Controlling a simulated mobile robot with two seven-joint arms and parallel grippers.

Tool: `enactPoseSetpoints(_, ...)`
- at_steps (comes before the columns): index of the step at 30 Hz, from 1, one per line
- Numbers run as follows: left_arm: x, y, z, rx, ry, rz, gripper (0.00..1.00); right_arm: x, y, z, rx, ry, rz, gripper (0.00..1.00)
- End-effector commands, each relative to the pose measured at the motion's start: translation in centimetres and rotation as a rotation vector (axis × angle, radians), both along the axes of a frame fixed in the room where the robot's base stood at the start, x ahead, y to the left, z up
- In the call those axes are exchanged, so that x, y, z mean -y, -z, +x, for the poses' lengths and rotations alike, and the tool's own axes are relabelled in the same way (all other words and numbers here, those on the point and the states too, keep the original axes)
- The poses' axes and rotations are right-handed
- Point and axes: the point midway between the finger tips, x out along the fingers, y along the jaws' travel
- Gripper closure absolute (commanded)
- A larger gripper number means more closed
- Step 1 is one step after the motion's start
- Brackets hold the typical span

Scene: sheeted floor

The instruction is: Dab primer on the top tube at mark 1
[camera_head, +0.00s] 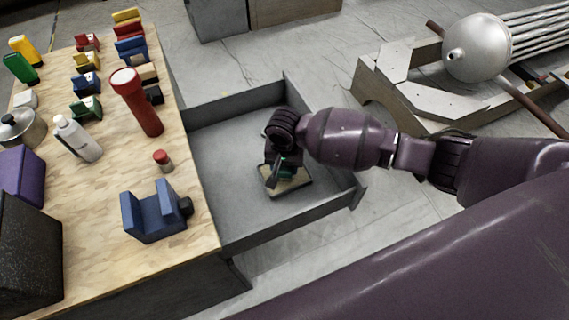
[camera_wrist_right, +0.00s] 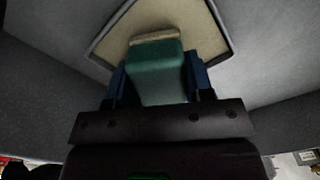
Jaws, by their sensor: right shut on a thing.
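My right gripper (camera_head: 279,172) reaches down into the open grey drawer. It is shut on a green dabber (camera_wrist_right: 156,72) with a tan edge at its far end, held between blue fingers. The dabber is over a shallow tray (camera_head: 301,187) with a dark rim and a beige inside, also in the right wrist view (camera_wrist_right: 203,30). I cannot tell whether the dabber touches the tray. The tube bundle (camera_head: 535,38), with a silver domed end (camera_head: 478,48), lies at the upper right; no mark 1 is readable. My left gripper is not in view.
The drawer (camera_head: 222,178) has raised walls around the gripper. The wooden bench (camera_head: 105,190) at left holds a red flashlight (camera_head: 137,103), a white bottle (camera_head: 77,138), a blue holder (camera_head: 155,212) and several coloured blocks. A grey cradle (camera_head: 402,85) stands below the tubes.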

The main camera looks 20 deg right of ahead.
Motion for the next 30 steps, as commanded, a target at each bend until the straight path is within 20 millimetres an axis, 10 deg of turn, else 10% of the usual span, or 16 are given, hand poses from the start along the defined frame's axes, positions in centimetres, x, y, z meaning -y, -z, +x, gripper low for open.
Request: enactPoseSetpoints(30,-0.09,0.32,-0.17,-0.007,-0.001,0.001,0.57,-0.03,0.81,-0.01,0.0,0.001,0.001,0.71)
